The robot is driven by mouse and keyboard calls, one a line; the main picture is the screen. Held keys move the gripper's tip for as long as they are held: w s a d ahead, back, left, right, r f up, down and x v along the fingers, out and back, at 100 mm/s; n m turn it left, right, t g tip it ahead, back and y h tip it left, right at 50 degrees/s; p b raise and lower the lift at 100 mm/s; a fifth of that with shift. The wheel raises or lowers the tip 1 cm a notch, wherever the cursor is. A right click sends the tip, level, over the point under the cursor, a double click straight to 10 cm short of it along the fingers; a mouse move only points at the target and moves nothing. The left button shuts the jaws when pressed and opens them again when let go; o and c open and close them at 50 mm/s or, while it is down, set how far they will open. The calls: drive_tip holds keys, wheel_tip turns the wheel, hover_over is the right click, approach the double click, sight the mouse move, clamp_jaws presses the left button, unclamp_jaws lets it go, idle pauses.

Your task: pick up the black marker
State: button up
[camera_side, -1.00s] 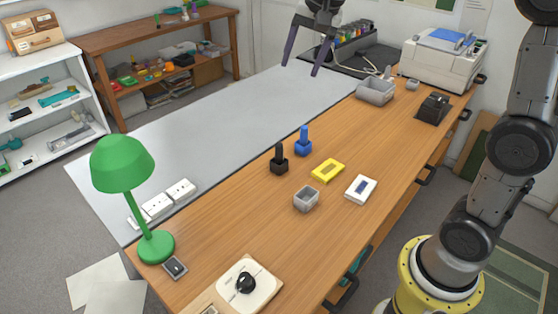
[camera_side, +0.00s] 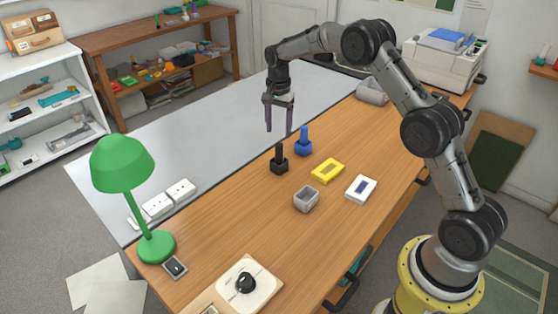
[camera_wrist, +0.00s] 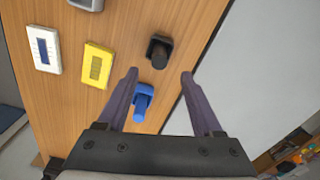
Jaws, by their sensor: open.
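The black marker (camera_side: 279,154) stands upright in a black square base on the wooden table, near its far edge. In the wrist view the black marker (camera_wrist: 159,53) is seen from above, just beyond and between the fingertips. My gripper (camera_side: 279,130) is open and empty, above the table near the black and blue markers. In the wrist view my gripper (camera_wrist: 159,75) spreads its two fingers on either side of the blue marker (camera_wrist: 143,97), which lies below them. The blue marker also stands in a blue base in the side view (camera_side: 303,144).
A green lamp (camera_side: 123,165) stands at the left. A grey bin (camera_side: 372,91) is farther back.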

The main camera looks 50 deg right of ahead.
sight(279, 152)
wheel_tip(279, 152, down, 10)
idle(0.6)
clamp_jaws()
